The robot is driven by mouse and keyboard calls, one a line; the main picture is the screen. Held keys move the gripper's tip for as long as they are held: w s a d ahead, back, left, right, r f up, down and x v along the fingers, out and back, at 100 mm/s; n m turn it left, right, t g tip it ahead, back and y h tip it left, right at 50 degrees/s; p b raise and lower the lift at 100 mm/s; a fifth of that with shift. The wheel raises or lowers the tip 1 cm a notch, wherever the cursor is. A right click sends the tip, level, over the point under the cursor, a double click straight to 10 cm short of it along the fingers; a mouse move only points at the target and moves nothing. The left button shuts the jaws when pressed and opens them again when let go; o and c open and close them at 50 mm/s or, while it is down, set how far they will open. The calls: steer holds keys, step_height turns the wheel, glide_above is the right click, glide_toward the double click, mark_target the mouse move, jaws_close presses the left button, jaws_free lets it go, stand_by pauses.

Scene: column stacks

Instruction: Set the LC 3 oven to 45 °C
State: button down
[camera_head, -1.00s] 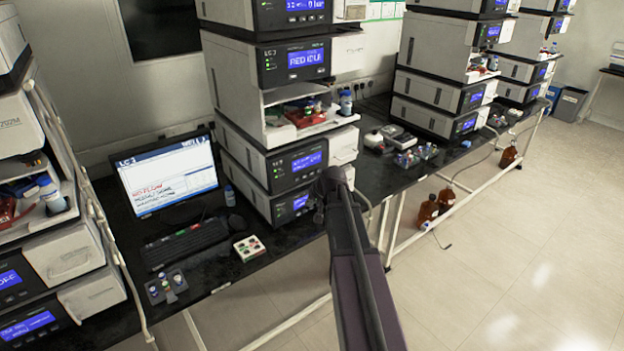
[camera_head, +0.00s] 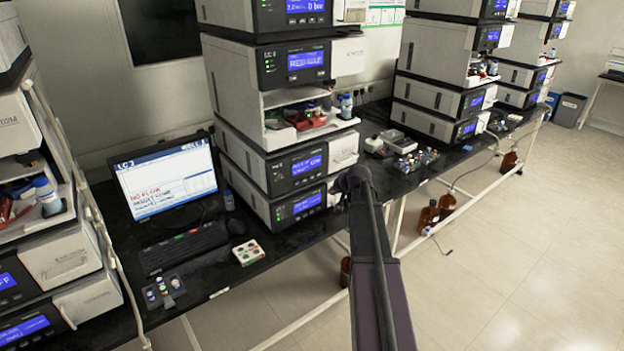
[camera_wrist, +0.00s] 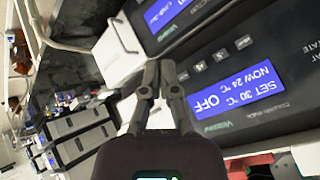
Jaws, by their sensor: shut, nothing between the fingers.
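The LC 3 oven (camera_head: 295,172) is the dark-fronted module just under the open shelf in the middle stack. Its blue display (camera_wrist: 236,92) appears upside down in the wrist view and reads SET 30 °C, NOW 24 °C, OFF. A row of small dark buttons (camera_wrist: 221,55) runs beside the display. My gripper (camera_wrist: 160,68) is shut and empty, its fingertips in front of the panel near the end of the button row. I cannot tell whether they touch it. In the head view my arm ends right of the oven and the fingers are not distinguishable.
Another module (camera_head: 297,208) with a blue display sits directly below the oven. The shelf (camera_head: 310,128) above holds bottles and a red item. A monitor (camera_head: 165,180), keyboard (camera_head: 183,247) and small vial racks stand on the black bench. Open floor lies at the right.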

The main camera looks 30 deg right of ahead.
mark_target(312, 177)
steer(key=shift+w, duration=0.15)
steer(key=w+a, duration=0.1)
steer(key=w, duration=0.7)
steer(key=shift+w+a, duration=0.15)
steer(key=shift+a, duration=0.05)
steer(key=shift+w+a, duration=0.1)
steer(key=shift+w, duration=0.6)
stand_by(3.1)
steer(key=shift+s, duration=0.7)
steer(key=shift+w, duration=0.2)
stand_by(0.3)
steer(key=shift+w, duration=0.25)
